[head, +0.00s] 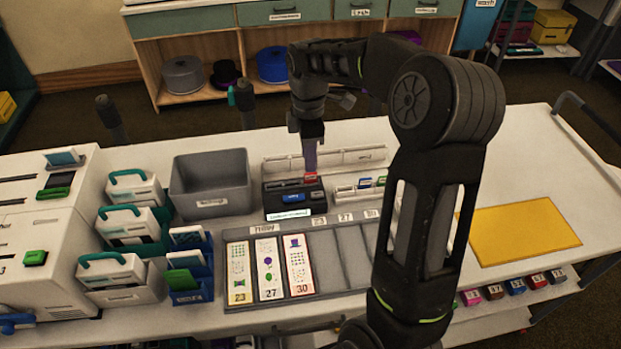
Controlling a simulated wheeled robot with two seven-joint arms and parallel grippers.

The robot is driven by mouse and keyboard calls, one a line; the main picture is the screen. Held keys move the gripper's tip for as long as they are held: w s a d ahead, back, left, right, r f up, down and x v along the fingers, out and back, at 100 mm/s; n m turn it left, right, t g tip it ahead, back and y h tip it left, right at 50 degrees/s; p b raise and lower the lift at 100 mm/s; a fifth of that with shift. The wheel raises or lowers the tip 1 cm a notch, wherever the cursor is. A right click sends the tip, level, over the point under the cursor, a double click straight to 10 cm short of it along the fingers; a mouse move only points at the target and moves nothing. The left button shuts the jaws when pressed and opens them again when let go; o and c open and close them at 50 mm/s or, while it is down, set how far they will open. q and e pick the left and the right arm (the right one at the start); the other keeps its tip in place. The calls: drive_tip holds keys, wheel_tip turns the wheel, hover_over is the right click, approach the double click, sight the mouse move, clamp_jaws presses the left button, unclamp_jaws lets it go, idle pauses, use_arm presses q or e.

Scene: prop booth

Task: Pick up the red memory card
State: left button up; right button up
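The red memory card (311,178) shows as a small red patch at the top of a black card holder (294,203) on the white table. A blue card (291,197) sits in the front of the same holder. My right arm reaches over the table, and my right gripper (310,168) points down with its fingertips right at the red card. The fingers are seen edge-on and cover part of the card, so I cannot tell whether they are open or shut on it. My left gripper is not in view.
A grey bin (211,186) stands left of the holder, and a white rack with small cards (360,189) stands right. A grey tray with picture cards (340,255) lies in front. A yellow mat (525,233) lies at the right; bare table surrounds it.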

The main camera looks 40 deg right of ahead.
sight(311, 180)
wheel_tip(311, 180, down, 4)
drive_tip(key=shift+s+d+f+p, duration=0.15)
drive_tip(key=shift+f+p, duration=0.1)
drive_tip(key=shift+p, duration=0.25)
drive_tip(key=shift+c, duration=0.5)
clamp_jaws()
